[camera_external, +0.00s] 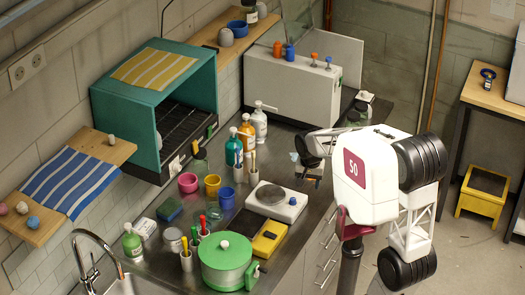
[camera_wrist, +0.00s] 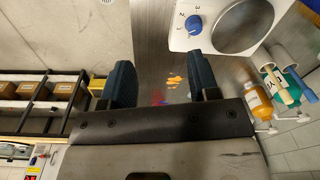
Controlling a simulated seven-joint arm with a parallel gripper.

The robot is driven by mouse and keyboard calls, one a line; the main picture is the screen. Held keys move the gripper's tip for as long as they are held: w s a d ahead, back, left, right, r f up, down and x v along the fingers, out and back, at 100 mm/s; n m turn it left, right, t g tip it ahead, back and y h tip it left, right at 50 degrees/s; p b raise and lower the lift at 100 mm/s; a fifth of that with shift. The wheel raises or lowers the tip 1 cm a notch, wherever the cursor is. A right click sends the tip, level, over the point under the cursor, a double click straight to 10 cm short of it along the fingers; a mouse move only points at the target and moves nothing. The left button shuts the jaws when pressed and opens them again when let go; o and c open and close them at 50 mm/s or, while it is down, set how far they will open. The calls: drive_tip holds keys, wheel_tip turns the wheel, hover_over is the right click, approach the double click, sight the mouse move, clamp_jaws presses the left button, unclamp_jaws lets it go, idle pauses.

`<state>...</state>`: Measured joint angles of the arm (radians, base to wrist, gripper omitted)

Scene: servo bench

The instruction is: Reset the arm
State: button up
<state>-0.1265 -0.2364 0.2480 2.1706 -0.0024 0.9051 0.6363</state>
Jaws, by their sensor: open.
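My gripper (camera_wrist: 161,78) is open, with two dark blue ribbed fingers set apart in the wrist view. Nothing shows held between them. Beyond the fingers lies the steel counter with small orange and reddish patches (camera_wrist: 175,83), which I cannot identify. In the external view my gripper (camera_external: 307,162) is over the right part of the counter, partly hidden by my white arm marked 50.
Bottles (camera_external: 234,150), colored cups (camera_external: 212,186) and a green pot (camera_external: 226,262) crowd the counter left of my arm. A teal cabinet (camera_external: 120,120) and a grey box (camera_external: 290,90) stand behind. A yellow stool (camera_external: 483,195) is on the floor at right.

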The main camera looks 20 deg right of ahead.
drive_tip(key=s+d+r+n+t, duration=0.1)
drive_tip(key=s+d+r+n, duration=0.1)
drive_tip(key=s, duration=0.9)
drive_tip(key=s+d+r+n+t, duration=0.1)
drive_tip(key=s+d, duration=0.4)
drive_tip(key=s, duration=0.6)
drive_tip(key=shift+s+r+n, duration=0.15)
drive_tip(key=shift+r+n, duration=0.55)
drive_tip(key=shift+n, duration=0.6)
idle(0.7)
